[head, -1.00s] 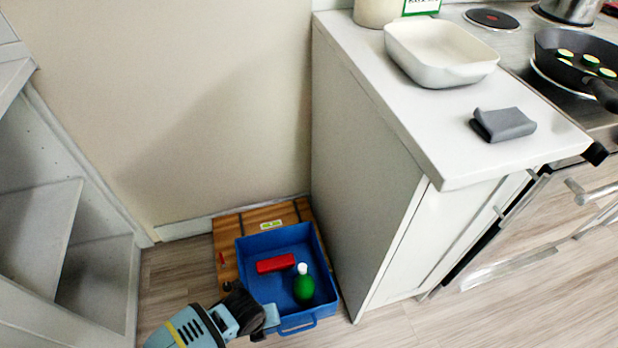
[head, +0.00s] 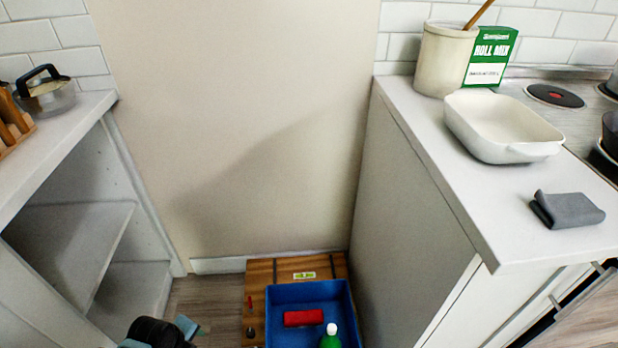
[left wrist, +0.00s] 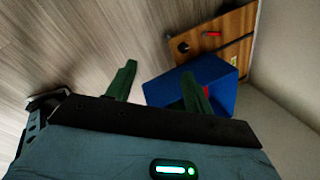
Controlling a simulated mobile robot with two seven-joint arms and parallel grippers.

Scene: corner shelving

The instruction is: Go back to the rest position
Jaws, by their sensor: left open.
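My left gripper shows in the left wrist view (left wrist: 157,85) with its two green fingers spread apart and nothing between them. In the head view, part of my left arm is at the bottom edge, left of the blue bin (head: 286,315), and its fingertips are not clear there. The bin also shows in the left wrist view (left wrist: 160,92), beyond the fingers. My right gripper is in neither view.
A wooden board (head: 258,285) lies under and behind the bin. Open shelving (head: 70,245) stands at the left. A counter at the right carries a white dish (head: 500,128), a grey cloth (head: 567,210), a utensil crock (head: 442,62) and a green box (head: 492,57).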

